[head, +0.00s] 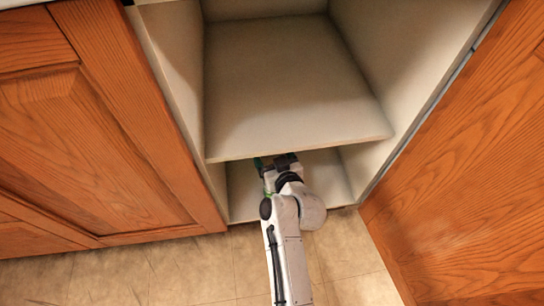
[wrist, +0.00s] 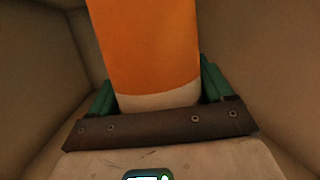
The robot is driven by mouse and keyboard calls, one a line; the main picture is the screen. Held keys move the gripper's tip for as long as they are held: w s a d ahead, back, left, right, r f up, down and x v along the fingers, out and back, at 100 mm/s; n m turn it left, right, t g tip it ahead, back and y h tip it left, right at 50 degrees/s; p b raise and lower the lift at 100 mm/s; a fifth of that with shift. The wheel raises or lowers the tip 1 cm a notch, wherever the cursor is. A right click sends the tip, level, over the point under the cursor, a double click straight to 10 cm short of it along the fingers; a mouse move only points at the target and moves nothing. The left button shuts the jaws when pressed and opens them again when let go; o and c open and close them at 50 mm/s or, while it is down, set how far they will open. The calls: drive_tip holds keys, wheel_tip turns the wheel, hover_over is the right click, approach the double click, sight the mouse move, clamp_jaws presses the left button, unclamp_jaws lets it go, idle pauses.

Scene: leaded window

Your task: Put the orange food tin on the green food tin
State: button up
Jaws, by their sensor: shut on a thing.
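The orange food tin (wrist: 145,45) fills the upper middle of the wrist view, orange with a pale band at its near end. My gripper (wrist: 157,88) is shut on it, with a green finger on each side. In the head view, my gripper (head: 274,163) is at the lower compartment of an open cabinet, just under the front edge of the shelf. The tin is hidden there by the shelf and my arm. I cannot make out the green food tin in either view; the small green patch beside my gripper looks like a finger.
The cabinet shelf (head: 285,85) is bare and lies just above my gripper. Pale side walls close in on both sides. An open wooden door (head: 460,170) stands at the right, and a closed wooden door (head: 90,140) at the left. The tiled floor (head: 190,270) is clear.

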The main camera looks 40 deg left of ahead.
drive_tip(key=o, duration=1.4)
drive_tip(key=shift+f, duration=0.1)
drive_tip(key=shift+o, duration=0.2)
drive_tip(key=shift+r, duration=0.2)
drive_tip(key=p+v, duration=0.4)
drive_tip(key=v, duration=0.8)
drive_tip(key=shift+d, duration=0.1)
